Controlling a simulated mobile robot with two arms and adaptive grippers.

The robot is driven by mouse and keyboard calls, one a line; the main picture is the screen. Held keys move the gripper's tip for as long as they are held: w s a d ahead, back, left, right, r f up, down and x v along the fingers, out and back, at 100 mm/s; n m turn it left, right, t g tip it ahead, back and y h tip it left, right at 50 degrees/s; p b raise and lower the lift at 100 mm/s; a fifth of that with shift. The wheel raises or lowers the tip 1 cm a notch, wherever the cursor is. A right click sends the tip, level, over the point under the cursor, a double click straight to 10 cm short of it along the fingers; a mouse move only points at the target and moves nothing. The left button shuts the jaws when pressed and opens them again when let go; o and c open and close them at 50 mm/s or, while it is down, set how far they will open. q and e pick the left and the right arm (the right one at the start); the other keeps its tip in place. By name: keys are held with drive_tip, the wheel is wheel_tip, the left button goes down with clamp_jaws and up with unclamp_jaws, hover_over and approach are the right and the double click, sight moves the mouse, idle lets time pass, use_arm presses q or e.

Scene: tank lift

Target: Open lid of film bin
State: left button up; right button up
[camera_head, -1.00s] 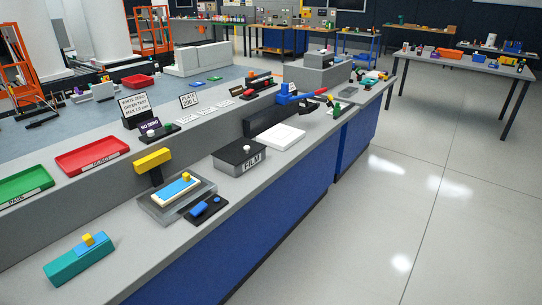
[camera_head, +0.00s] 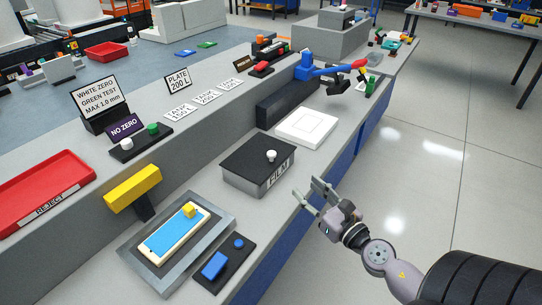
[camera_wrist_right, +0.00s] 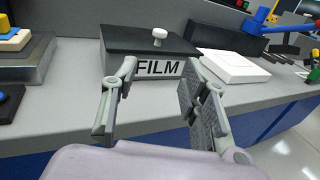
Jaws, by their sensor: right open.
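The film bin (camera_head: 244,181) is a grey box labelled FILM on the bench, with a flat black lid (camera_head: 257,151) lying shut on it. A white round knob (camera_head: 271,156) stands on the lid. In the right wrist view the bin (camera_wrist_right: 113,64), its black lid (camera_wrist_right: 125,38) and the knob (camera_wrist_right: 159,36) are straight ahead. My right gripper (camera_head: 310,194) is open and empty, off the bench's front edge, to the right of the bin and apart from it. In the wrist view its fingers (camera_wrist_right: 158,90) are spread in front of the FILM label. My left gripper is not in view.
A white square plate (camera_head: 306,126) lies beyond the bin. Nearer stand a grey tray with a blue-topped block (camera_head: 172,238), a black button pad (camera_head: 223,263) and a yellow-headed post (camera_head: 133,187). A black block (camera_head: 285,106) lies behind. The floor to the right is clear.

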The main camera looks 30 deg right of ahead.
drive_tip(key=p, duration=0.4)
approach(274, 156)
drive_tip(key=w, duration=0.3)
drive_tip(key=shift+r, duration=0.25)
drive_tip(key=w, duration=0.7)
drive_tip(key=shift+f, duration=0.3)
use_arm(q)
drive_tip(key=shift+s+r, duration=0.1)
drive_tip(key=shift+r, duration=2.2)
use_arm(e)
drive_tip(key=shift+w, duration=0.65)
clamp_jaws()
